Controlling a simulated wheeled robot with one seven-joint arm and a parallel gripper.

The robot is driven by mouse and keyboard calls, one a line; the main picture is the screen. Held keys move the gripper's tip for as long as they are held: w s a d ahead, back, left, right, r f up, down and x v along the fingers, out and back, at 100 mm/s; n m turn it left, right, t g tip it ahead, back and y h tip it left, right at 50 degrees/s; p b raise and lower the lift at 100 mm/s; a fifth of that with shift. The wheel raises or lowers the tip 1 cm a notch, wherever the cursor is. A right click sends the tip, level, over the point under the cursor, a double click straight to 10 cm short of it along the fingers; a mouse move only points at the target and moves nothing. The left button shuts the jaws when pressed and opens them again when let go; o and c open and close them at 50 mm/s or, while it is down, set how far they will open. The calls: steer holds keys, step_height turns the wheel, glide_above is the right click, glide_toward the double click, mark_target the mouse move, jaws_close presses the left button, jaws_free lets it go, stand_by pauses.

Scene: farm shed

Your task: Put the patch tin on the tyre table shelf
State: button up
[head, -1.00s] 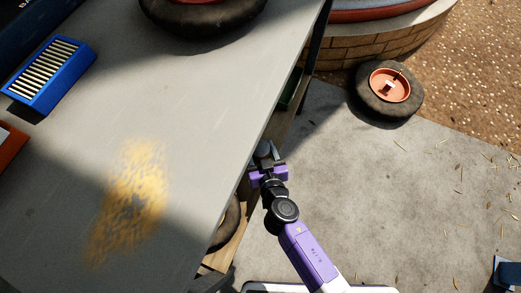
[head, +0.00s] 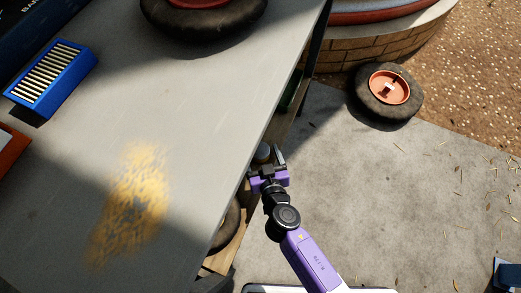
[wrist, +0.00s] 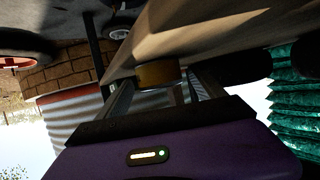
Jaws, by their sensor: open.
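The patch tin (wrist: 158,75) is a small round yellow-brown tin. In the wrist view it stands against the bare wooden shelf (wrist: 210,28) of the table, in a picture that looks upside down. In the head view its round grey top (head: 262,152) shows just beyond my gripper (head: 267,164), beside the table's edge. My gripper is open, also in the wrist view (wrist: 162,90), with one finger on each side of the tin and a gap at least on the right. Whether the left finger touches it I cannot tell.
The grey tabletop (head: 190,110) overhangs the shelf on the left. A tyre (head: 225,225) lies on the shelf nearer me. A green thing (head: 292,92) is farther along under the top. Another tyre (head: 390,92) lies on the floor at right. The concrete floor (head: 400,200) is mostly clear.

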steer(key=p+v, duration=0.1)
steer(key=v, duration=0.9)
steer(key=shift+s, duration=0.35)
steer(key=shift+d, duration=0.15)
steer(key=s+d+r, duration=0.1)
steer(key=s+d, duration=0.6)
steer(key=s+d+r+m+h, duration=0.1)
steer(key=s+d+r, duration=0.3)
steer(key=r, duration=0.3)
steer(key=s+d+r+m+t+h, duration=0.1)
steer(key=s+d+r, duration=0.3)
steer(key=r, duration=0.3)
steer(key=s+d+r+m+t+h, duration=0.1)
steer(key=s+d+r, duration=0.2)
steer(key=s+r, duration=0.2)
step_height(320, 180, up, 3)
steer(key=shift+s+d+r+h, duration=0.1)
steer(key=shift+s+d+h, duration=0.1)
steer(key=shift+d+h, duration=0.15)
